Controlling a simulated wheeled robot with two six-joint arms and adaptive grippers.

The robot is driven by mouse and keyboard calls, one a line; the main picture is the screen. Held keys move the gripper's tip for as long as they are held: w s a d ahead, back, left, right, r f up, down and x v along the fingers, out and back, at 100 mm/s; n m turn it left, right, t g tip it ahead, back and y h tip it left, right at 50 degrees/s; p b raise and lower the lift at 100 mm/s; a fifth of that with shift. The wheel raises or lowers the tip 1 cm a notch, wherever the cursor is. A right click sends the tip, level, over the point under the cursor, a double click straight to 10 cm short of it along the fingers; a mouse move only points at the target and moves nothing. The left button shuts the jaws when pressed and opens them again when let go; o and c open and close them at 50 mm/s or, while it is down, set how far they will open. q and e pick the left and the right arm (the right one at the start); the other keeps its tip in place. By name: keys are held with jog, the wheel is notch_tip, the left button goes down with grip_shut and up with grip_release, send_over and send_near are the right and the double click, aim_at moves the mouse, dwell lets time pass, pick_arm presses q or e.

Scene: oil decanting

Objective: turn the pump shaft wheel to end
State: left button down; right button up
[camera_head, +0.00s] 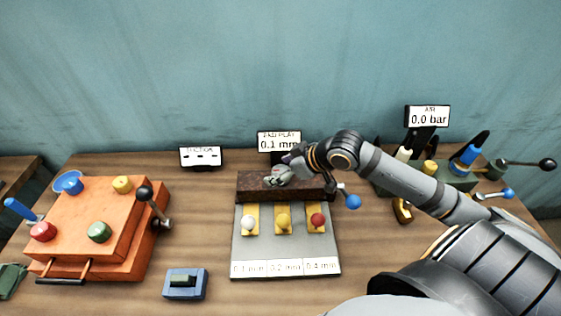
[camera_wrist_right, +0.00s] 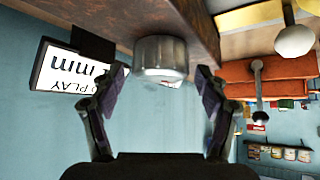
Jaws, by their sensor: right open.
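The silver round wheel (camera_wrist_right: 160,56) sticks out from the brown block in the right wrist view. My right gripper (camera_wrist_right: 160,82) is open, with one finger on each side of the wheel and a gap visible at both sides. In the head view my right gripper (camera_head: 280,176) is at the top of the brown block (camera_head: 310,187), left of its middle, and I cannot separate the wheel from the fingers there. A display (camera_head: 279,141) behind the block reads 0.1 mm. My left gripper is not in view.
A grey board (camera_head: 285,252) with white, yellow and red knobs lies in front of the block. An orange box (camera_head: 85,235) with knobs and a lever stands at left. A blue switch box (camera_head: 185,283) is at front. A gauge (camera_head: 428,116) at right reads 0.0 bar.

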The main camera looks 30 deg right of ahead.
aim_at(280, 170)
notch_tip(280, 170, up, 9)
jog(key=shift+a+r, duration=0.1)
jog(key=shift+r, duration=0.1)
dwell(0.6)
